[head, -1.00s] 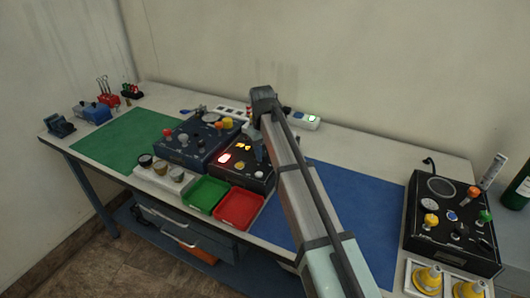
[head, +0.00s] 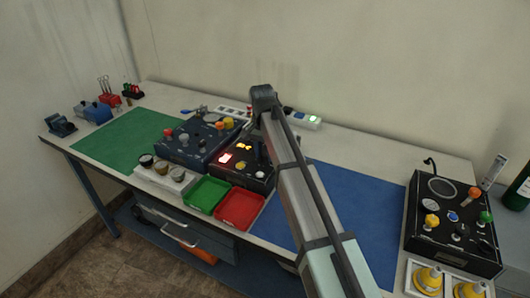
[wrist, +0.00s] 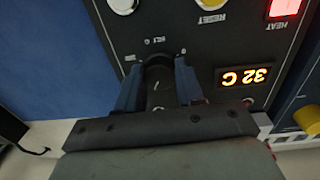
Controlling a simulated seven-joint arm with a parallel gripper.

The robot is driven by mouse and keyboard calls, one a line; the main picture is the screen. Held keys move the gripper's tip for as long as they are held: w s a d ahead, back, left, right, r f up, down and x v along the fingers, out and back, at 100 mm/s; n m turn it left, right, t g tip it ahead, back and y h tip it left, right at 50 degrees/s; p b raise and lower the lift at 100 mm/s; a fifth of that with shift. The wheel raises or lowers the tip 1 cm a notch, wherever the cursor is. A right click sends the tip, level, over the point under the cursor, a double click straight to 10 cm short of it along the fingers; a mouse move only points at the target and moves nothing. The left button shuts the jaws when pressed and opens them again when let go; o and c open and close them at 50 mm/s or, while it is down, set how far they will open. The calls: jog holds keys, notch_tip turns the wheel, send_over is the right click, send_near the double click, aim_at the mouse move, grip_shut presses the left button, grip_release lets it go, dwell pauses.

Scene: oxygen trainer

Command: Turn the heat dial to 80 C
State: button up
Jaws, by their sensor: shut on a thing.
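The heat dial (wrist: 158,84) is a dark round knob with a pale mark, in the upper middle of the wrist view. My gripper (wrist: 158,80) is shut on it, one blue finger at each side. The black heater panel (wrist: 215,45) shows upside down here. Its orange display (wrist: 244,76) appears to read 32 C. The red lit HEAT button (wrist: 284,8) is at the top right. In the head view the panel (head: 262,183) stands behind the red tray, and my arm hides most of the dial.
A yellow RESET button (wrist: 211,3) is near the dial. In the head view a dark blue unit (head: 190,150) stands close on the left. A green tray (head: 207,207) and a red tray (head: 240,224) lie in front. The blue mat (head: 345,200) on the right is clear.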

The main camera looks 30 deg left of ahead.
aim_at(264, 153)
jog(key=m, duration=0.4)
jog(key=shift+m, duration=0.4)
dwell(0.4)
jog(key=o, duration=1)
jog(key=shift+o, duration=0.2)
jog(key=shift+a+r, duration=0.1)
notch_tip(264, 153, up, 14)
jog(key=shift+w+a+f, duration=0.15)
jog(key=shift+a+f, duration=0.05)
jog(key=shift+a, duration=0.05)
jog(key=shift+w, duration=0.1)
